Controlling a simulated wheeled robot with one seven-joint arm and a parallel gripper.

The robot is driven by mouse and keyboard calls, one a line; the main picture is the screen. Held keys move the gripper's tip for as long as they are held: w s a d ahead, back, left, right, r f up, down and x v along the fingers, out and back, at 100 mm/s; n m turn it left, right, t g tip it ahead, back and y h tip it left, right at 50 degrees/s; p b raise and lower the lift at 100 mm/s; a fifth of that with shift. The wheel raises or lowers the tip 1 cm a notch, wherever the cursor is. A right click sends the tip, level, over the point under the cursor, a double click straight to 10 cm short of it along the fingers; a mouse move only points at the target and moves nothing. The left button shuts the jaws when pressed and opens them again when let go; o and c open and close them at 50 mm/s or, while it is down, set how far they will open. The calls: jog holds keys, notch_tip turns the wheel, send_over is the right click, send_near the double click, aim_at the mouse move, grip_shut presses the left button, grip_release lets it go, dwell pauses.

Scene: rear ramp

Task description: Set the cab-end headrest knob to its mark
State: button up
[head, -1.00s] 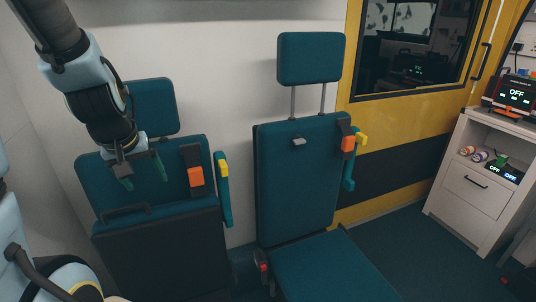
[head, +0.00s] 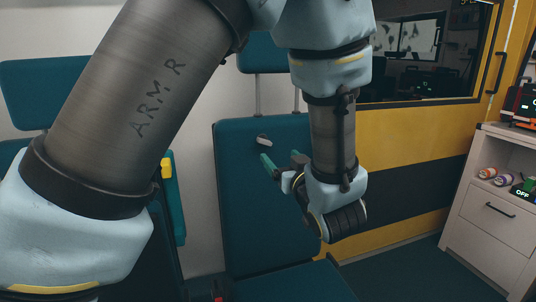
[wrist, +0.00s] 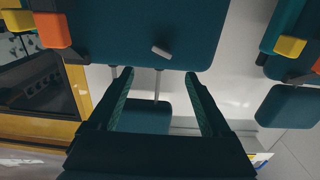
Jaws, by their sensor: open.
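The small grey headrest knob (head: 264,140) is on the upper front of the right seat's teal backrest (head: 235,190), below its headrest (head: 262,55). My arm partly hides this seat. My gripper (head: 281,161) is open and empty, just below and right of the knob in the head view. In the wrist view the picture is turned over: the knob (wrist: 161,51) is a tilted pale bar beyond the tips of my open gripper (wrist: 158,78), with a visible gap. The headrest (wrist: 145,117) and its posts show between the fingers. I cannot make out a mark.
The left seat's headrest (head: 40,92) is partly behind my arm. The yellow wall (head: 415,130) with a dark window is at right, and a white cabinet (head: 490,205) stands at far right.

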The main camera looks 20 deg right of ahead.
aim_at(266, 141)
jog(key=w, duration=0.3)
jog(key=w+p, duration=0.1)
jog(key=w, duration=0.3)
jog(key=w+d+p, duration=0.1)
jog(key=w, duration=0.2)
jog(key=shift+w+r, duration=0.1)
jog(key=shift+w, duration=0.1)
grip_shut()
dwell(0.4)
